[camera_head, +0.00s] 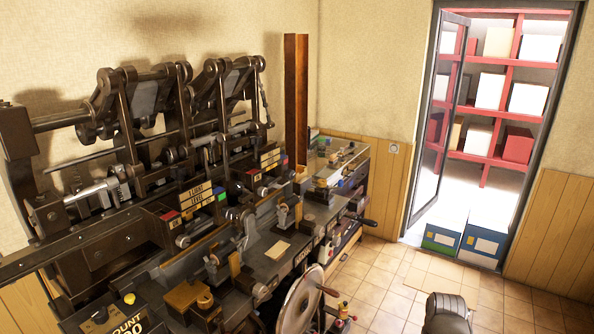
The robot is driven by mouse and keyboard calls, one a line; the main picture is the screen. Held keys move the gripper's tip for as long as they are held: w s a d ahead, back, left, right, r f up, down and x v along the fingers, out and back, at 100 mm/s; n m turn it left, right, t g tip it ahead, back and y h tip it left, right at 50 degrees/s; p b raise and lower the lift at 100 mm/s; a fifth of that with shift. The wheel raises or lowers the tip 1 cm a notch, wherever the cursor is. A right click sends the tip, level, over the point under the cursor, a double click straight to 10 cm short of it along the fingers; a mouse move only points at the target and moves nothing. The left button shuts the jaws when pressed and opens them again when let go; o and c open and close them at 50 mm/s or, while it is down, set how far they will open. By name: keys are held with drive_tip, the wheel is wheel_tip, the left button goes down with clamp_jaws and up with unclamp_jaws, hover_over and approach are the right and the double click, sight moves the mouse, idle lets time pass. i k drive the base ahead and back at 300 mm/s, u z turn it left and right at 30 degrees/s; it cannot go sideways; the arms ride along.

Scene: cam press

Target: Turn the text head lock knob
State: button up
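A large dark cam press machine (130,130) with levers, rollers and shafts fills the left and middle of the view. I cannot tell which part is the text head lock knob. A small yellow knob (129,298) sits on a dark panel at the lower left, beside partly visible lettering. A round metal handwheel (301,300) with a side handle is at the bottom middle. A grey rounded part at the lower right looks like a piece of my arm. My gripper is not visible, and no contact with the machine shows.
A workbench with small mechanisms (335,165) continues toward the back wall. An open glass door (438,120) leads to red shelves (508,65) with boxes. Two file boxes (443,235) stand in the doorway. The tiled floor (400,275) right of the machine is mostly clear.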

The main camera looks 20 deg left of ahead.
sight(290, 173)
drive_tip(key=u, duration=0.35)
drive_tip(key=i, duration=0.8)
drive_tip(key=u, duration=0.5)
drive_tip(key=k, duration=0.85)
drive_tip(key=u, duration=0.15)
drive_tip(key=i, duration=0.95)
drive_tip(key=z, duration=0.05)
